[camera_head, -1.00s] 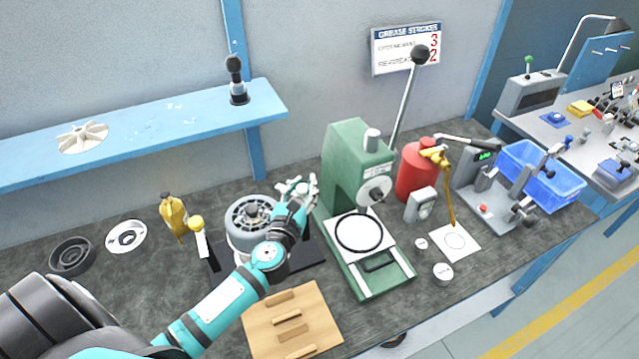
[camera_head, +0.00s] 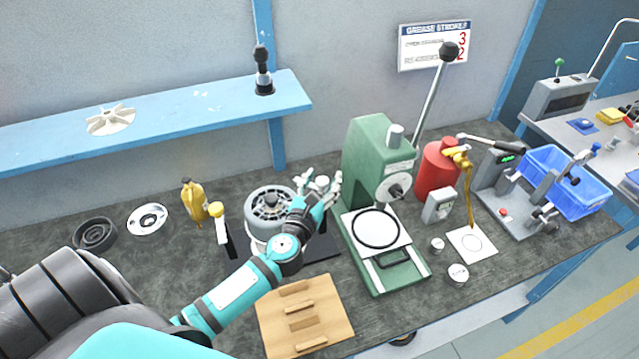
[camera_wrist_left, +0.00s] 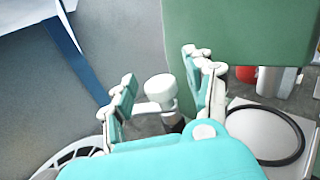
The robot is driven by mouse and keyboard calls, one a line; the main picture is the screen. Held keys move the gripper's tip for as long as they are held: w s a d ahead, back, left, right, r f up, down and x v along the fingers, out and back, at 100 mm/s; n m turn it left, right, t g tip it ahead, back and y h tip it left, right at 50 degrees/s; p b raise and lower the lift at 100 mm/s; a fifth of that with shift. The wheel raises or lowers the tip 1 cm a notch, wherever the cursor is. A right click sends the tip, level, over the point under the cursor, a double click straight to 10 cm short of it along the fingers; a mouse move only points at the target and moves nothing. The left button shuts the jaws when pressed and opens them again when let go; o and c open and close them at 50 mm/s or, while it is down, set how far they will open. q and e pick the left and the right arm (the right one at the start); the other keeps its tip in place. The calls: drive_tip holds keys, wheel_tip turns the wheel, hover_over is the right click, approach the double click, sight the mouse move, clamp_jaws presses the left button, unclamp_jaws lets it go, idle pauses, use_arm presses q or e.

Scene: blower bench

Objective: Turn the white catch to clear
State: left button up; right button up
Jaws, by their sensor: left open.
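A white round-topped knob, which I take for the white catch (camera_wrist_left: 160,87), stands on a dark stem between the fingers of my left gripper (camera_wrist_left: 163,92) in the left wrist view. The fingers are open on both sides of it, with a gap visible. In the head view my left gripper (camera_head: 322,186) is just right of the grey blower motor (camera_head: 262,224), beside the green press. The catch (camera_head: 322,181) is largely hidden there by the fingers. A white lever with a yellow knob (camera_head: 220,225) stands at the motor's left. My right gripper is not in view.
The green press (camera_head: 362,160) stands close to the right of my left gripper. A red grease can (camera_head: 436,178) is further right. A wooden block board (camera_head: 335,300) lies in front, and a yellow bottle (camera_head: 194,203) stands left of the motor.

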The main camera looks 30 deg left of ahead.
use_arm(q)
drive_tip(key=v, duration=1.2)
drive_tip(key=shift+r, duration=0.1)
drive_tip(key=shift+c, duration=0.3)
